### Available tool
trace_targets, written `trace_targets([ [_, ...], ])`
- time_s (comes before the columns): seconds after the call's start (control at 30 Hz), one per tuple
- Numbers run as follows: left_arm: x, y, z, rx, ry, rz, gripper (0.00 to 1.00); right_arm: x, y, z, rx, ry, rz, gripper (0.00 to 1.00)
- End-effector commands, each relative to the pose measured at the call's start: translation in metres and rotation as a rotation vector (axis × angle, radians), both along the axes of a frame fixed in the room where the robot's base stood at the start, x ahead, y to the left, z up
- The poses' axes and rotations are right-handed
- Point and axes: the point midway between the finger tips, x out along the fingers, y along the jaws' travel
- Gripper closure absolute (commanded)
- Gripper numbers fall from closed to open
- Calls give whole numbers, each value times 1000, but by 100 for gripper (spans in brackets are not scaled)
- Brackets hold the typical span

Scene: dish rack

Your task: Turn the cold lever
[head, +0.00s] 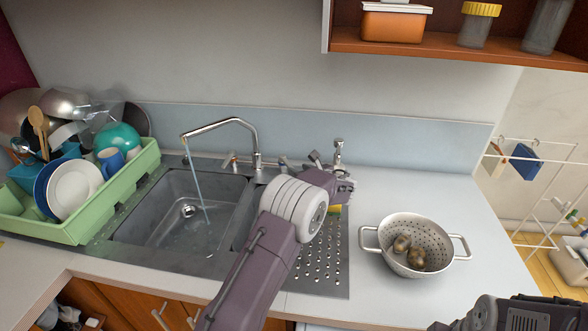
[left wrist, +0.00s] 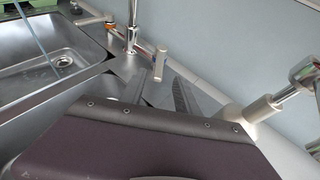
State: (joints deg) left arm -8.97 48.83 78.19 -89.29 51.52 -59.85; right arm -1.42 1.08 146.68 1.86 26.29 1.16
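The faucet (head: 257,158) stands behind the sink, and a thin stream of water (head: 199,190) falls from its spout. A lever with a reddish mark (head: 234,161) is on its left side. The lever on its right, which I take as the cold lever (head: 283,162), also shows in the left wrist view as a short upright handle (left wrist: 160,64). My left gripper (head: 306,161) is just right of this lever. Its fingers (left wrist: 160,97) look apart and empty, with the lever beyond them. My right gripper (head: 510,316) is partly in view at the bottom right; its fingertips are hidden.
A chrome fixture (head: 338,148) stands right of my left gripper. A colander (head: 416,244) with brown items sits on the right counter. A green dish rack (head: 115,193) full of dishes is at the left. A shelf (head: 450,50) hangs at upper right.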

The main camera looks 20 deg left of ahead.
Motion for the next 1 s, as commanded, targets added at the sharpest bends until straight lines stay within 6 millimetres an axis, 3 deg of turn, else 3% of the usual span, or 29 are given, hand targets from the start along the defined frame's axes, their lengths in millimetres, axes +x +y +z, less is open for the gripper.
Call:
trace_targets([
  [0.23, 26, 31, -16, -1, 0, 3, 62, 0, 0, 7, 0, 0, 0, 64],
  [0.57, 31, 36, -20, -1, -1, 0, 62, 0, 0, 7, 0, 0, 0, 64],
  [0.73, 31, 36, -19, -1, -1, 0, 100, 0, 0, 7, 0, 0, 0, 64],
  [1.0, 31, 36, -19, -1, -1, 1, 100, 0, 0, 7, 0, 0, 0, 64],
])
